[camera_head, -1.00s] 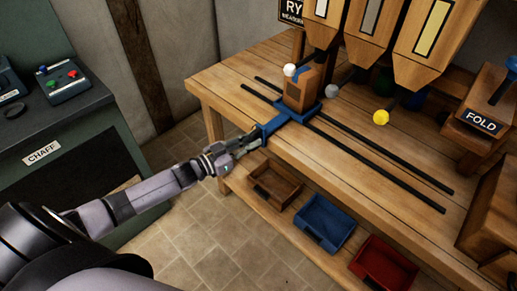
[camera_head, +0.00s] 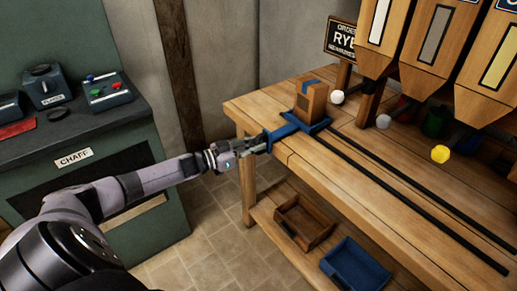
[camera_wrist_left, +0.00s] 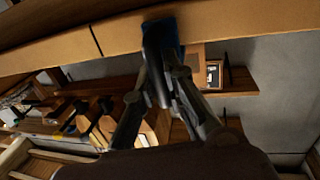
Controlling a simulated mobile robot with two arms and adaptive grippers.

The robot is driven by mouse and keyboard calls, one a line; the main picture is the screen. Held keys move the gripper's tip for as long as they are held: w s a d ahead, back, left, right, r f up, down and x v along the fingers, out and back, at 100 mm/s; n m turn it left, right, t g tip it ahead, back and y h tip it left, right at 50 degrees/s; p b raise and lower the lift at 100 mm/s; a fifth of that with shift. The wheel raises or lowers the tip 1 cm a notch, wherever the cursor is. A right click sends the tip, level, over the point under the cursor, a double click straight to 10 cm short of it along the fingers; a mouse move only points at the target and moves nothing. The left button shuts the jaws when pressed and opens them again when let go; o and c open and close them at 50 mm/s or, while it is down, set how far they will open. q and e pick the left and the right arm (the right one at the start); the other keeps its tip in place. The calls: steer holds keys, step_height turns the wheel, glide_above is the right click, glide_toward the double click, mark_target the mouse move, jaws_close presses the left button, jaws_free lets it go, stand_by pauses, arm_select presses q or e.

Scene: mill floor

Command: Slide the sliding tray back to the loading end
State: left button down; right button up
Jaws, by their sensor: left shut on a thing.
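The blue sliding tray (camera_head: 318,124) sits at the left end of two black rails (camera_head: 420,192) on the wooden bench. A wooden box (camera_head: 312,101) with a blue strip on top stands upright on it. A blue handle (camera_head: 281,132) sticks out from the tray over the bench's front edge. My left gripper (camera_head: 262,143) is shut on this handle. My right gripper is not in view.
Wooden hoppers (camera_head: 430,45) with white, grey and yellow knobs hang above the bench, right of the tray. A brown bin (camera_head: 305,222) and a blue bin (camera_head: 355,268) sit on the lower shelf. A green CHAFF cabinet (camera_head: 90,175) stands left. The rails right of the tray are clear.

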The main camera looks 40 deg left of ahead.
arm_select(q)
steer(key=shift+w+a+r, duration=0.2)
steer(key=shift+a+r, duration=0.05)
steer(key=shift+r, duration=0.2)
steer(key=c, duration=1.8)
jaws_free()
steer(key=shift+c, duration=0.2)
steer(key=shift+o, duration=1)
steer(key=shift+f, duration=0.25)
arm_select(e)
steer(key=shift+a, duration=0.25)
arm_select(q)
steer(key=shift+s, duration=0.1)
steer(key=shift+s+f, duration=0.1)
steer(key=shift+s, duration=0.05)
steer(key=v, duration=1.1)
steer(key=shift+s+a, duration=0.2)
steer(key=shift+s, duration=0.15)
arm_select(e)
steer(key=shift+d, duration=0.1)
